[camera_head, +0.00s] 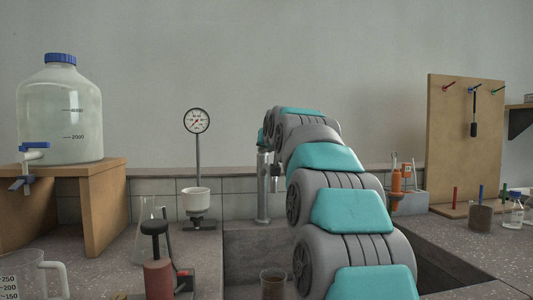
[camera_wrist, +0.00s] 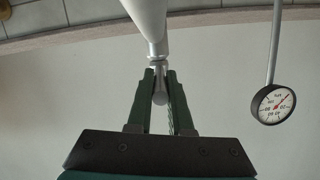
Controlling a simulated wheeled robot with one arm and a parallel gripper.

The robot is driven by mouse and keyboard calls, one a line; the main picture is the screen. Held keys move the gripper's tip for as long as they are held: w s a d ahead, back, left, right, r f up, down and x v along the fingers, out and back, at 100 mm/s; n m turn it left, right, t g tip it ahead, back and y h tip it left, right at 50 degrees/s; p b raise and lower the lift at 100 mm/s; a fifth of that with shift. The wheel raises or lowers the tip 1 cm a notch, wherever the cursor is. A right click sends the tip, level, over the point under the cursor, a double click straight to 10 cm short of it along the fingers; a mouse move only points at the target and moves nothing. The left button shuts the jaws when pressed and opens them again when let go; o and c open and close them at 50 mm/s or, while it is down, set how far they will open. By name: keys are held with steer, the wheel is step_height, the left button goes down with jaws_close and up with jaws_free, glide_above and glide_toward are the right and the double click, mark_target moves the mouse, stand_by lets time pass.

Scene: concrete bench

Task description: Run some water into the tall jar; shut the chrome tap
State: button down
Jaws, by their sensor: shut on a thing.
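The chrome tap (camera_head: 263,190) stands upright at the back of the sink, its short spout to the right of its column. In the wrist view the pale metal tap (camera_wrist: 149,18) comes down from the top edge. My gripper (camera_wrist: 159,78) is shut on the tap's small handle (camera_wrist: 160,97), with one dark finger on each side. In the head view my arm hides most of the gripper and handle. A clear jar (camera_head: 273,284) stands in the sink below the spout, its lower part cut off by the frame. I see no clear water stream, and cannot tell the jar's water level.
A large water bottle (camera_head: 60,115) with a blue tap sits on a wooden stand (camera_head: 103,205) at left. A gauge (camera_head: 196,121), flask (camera_head: 148,235) and red-bodied tool (camera_head: 158,277) stand left of the sink. A pegboard (camera_head: 455,140) and small bottles are at right.

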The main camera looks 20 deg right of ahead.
steer(key=c, duration=0.8)
jaws_free()
steer(key=shift+c, duration=0.2)
steer(key=shift+s, duration=0.1)
steer(key=v, duration=0.7)
steer(key=shift+s+a+r+b, duration=0.1)
steer(key=shift+s+r+b, duration=0.05)
steer(key=shift+s+b, duration=0.15)
